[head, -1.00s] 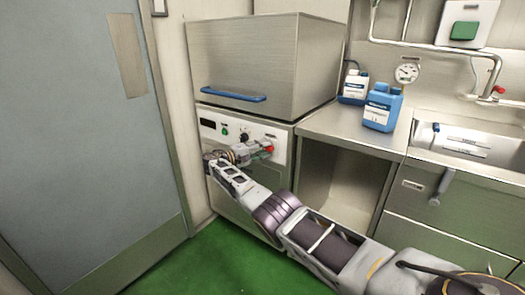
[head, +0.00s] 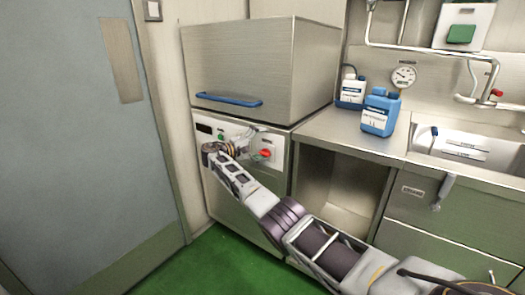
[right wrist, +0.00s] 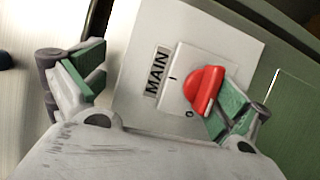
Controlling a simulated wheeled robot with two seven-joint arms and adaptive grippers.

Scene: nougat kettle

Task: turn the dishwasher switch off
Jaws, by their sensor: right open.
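The dishwasher (head: 245,195) stands at the left of the counter, with its switch panel below the blue-handled hood. The red rotary switch (head: 265,154) is at the panel's right side. In the right wrist view the red switch knob (right wrist: 205,88) sits on a white plate labelled MAIN, with marks I and 0. Its lower end lies near the 0 mark. My right gripper (head: 252,138) is open in front of the panel. In the wrist view its right finger is right beside the knob; I cannot tell if they touch. The left finger is well clear of it.
The blue hood handle (head: 229,99) is just above the gripper. A grey door (head: 85,150) is at the left. Green floor (head: 205,262) is clear.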

